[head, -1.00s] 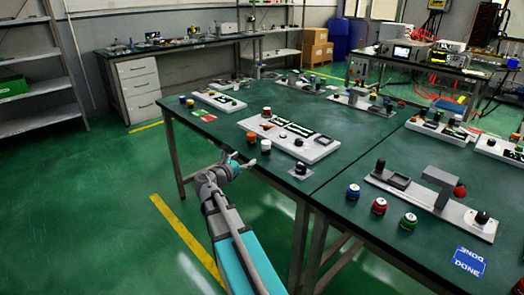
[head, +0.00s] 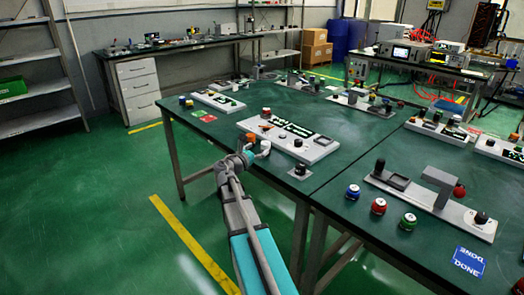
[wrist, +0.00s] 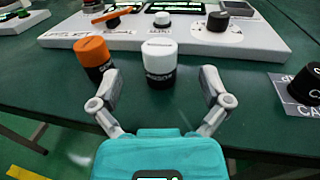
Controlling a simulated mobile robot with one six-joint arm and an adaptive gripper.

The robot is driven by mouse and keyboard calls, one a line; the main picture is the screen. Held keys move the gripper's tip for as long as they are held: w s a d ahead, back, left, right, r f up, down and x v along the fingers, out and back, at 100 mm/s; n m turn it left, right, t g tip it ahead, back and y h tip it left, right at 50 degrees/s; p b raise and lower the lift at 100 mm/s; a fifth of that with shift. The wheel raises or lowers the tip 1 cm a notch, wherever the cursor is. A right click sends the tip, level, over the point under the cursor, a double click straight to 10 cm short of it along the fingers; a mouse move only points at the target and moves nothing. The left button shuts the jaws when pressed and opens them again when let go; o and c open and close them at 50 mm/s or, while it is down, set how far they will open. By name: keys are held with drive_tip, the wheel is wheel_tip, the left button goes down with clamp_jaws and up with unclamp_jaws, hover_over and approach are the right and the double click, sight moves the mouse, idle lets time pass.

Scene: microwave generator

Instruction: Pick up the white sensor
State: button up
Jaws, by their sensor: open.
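The white sensor (wrist: 159,62) is a short upright cylinder with a white top and a black lettered lower band. It stands on the green table, in front of a white panel board. My gripper (wrist: 161,84) is open, with one finger on each side of the sensor and a gap to it on both sides. The fingertips appear just short of it or beginning to flank it; I cannot tell which. In the head view my gripper (head: 257,149) is at the table's near edge, and the sensor (head: 265,146) shows there only as a small white spot.
An orange-topped cylinder (wrist: 92,55) stands close to the left finger. The white panel board (wrist: 130,38) with knobs lies just behind. A black knob on a grey plate (wrist: 302,90) is to the right. Between them the tabletop is bare.

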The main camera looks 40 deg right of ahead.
sight(266, 143)
drive_tip(key=shift+d, duration=0.1)
drive_tip(key=shift+x, duration=2.5)
drive_tip(key=c, duration=1.3)
drive_tip(key=shift+c, duration=0.2)
drive_tip(key=shift+r, duration=0.25)
